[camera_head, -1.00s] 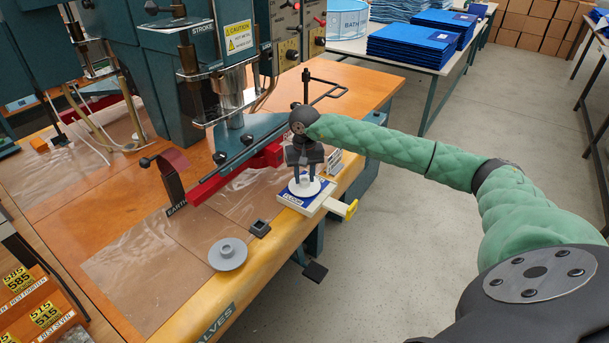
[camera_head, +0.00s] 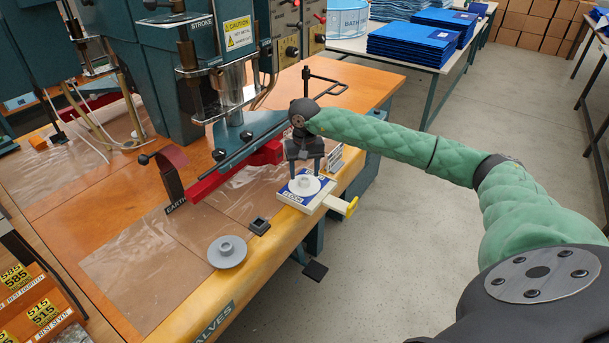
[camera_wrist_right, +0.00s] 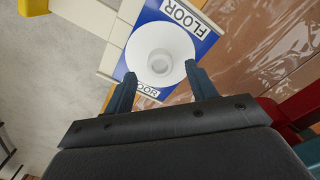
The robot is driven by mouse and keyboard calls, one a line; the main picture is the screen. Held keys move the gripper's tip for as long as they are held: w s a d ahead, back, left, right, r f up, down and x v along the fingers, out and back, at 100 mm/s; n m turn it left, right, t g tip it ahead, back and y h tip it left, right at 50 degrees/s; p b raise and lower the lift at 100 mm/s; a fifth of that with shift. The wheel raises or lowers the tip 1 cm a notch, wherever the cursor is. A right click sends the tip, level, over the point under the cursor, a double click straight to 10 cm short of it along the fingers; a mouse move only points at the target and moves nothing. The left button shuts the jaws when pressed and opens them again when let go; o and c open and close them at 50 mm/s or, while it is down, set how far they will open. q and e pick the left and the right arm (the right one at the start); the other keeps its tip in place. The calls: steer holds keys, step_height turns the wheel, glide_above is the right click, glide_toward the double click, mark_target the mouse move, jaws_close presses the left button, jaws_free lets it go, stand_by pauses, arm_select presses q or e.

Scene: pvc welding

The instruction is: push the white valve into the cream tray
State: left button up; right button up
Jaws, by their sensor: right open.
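My right gripper (camera_head: 305,171) is open and points down just above and behind the valve. In the wrist view its two fingers (camera_wrist_right: 161,82) are spread at the valve's near rim, with nothing between them. Whether they touch the rim cannot be told. My left gripper is out of view.
A grey flanged disc (camera_head: 227,252) and a small dark square block (camera_head: 260,226) lie on the table to the left. The welding machine's red bar (camera_head: 222,178) and dark lever lie behind. A yellow tab (camera_head: 351,207) juts over the table's edge.

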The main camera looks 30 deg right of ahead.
mark_target(305, 179)
step_height(305, 179, up, 6)
steer(key=b, duration=0.1)
stand_by(1.0)
